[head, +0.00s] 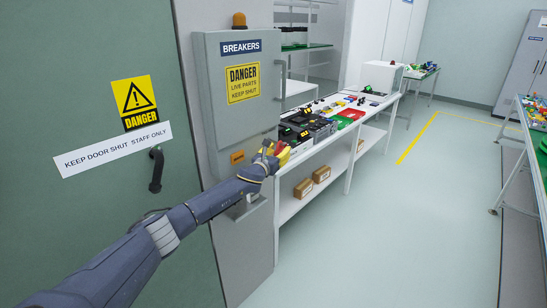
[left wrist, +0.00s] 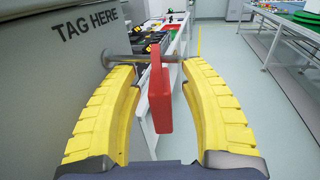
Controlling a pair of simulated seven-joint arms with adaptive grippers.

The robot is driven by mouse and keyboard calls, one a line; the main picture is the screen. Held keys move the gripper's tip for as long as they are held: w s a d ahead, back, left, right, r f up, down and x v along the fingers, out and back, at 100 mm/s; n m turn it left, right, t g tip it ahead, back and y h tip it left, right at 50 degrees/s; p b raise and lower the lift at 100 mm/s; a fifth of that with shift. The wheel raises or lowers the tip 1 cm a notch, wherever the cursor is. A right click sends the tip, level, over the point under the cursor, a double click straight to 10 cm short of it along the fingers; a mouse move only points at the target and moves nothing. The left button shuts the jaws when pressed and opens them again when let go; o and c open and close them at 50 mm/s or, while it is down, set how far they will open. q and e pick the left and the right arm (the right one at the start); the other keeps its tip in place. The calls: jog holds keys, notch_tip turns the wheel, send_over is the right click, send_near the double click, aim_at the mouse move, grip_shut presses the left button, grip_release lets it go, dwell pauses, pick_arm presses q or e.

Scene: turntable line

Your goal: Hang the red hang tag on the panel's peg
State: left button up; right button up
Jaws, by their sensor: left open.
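The red hang tag (left wrist: 160,95) is upright between my left gripper's yellow fingers in the left wrist view. The peg (left wrist: 122,60) sticks out from the panel (left wrist: 50,85) below the words TAG HERE. The peg shows on both sides of the tag's upper part, so the tag appears to hang on it; the hole itself is hidden. My left gripper (left wrist: 160,68) is open, with gaps between tag and fingers. In the head view the left gripper (head: 275,152) is at the right side of the grey breaker panel (head: 222,125). My right gripper is not in view.
A white bench (head: 322,150) with dark devices and red and green trays runs behind the gripper, with cardboard boxes (head: 303,188) on its lower shelf. A green door (head: 80,210) is at left. The floor at right is clear up to another table (head: 530,150).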

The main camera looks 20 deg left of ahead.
pick_arm(q)
jog(key=s+a, duration=0.2)
jog(key=s, duration=1)
jog(key=s+d+f+n+g+y, duration=0.1)
jog(key=s+d+f+n, duration=0.4)
jog(key=s+f+n, duration=0.4)
jog(key=s+d+f+n+g+y, duration=0.2)
jog(key=s+d+f+n, duration=0.25)
jog(key=s+f, duration=0.4)
jog(key=s+a+f+n+g+y, duration=0.15)
jog(key=s+a+n+g, duration=0.35)
jog(key=s, duration=0.7)
jog(key=s+a+f+n+y, duration=0.1)
jog(key=s+a+f+n, duration=0.15)
jog(key=s+n, duration=0.65)
jog(key=s+a+f+n+g+y, duration=0.2)
jog(key=s+a+f+n+g, duration=0.1)
jog(key=s, duration=1.1)
jog(key=s+d+f+g+h, duration=0.1)
jog(key=s+d+f+h, duration=0.15)
jog(key=f, duration=1.35)
jog(key=s+d+f+g+h, duration=0.1)
jog(key=d+f, duration=0.2)
jog(key=f, duration=1.3)
jog(key=s+f+n+g+h, duration=0.1)
jog(key=s+f+n+g, duration=0.2)
jog(key=s+f, duration=1.7)
jog(key=shift+s, duration=0.55)
jog(key=shift+o, duration=0.4)
jog(key=shift+d, duration=0.15)
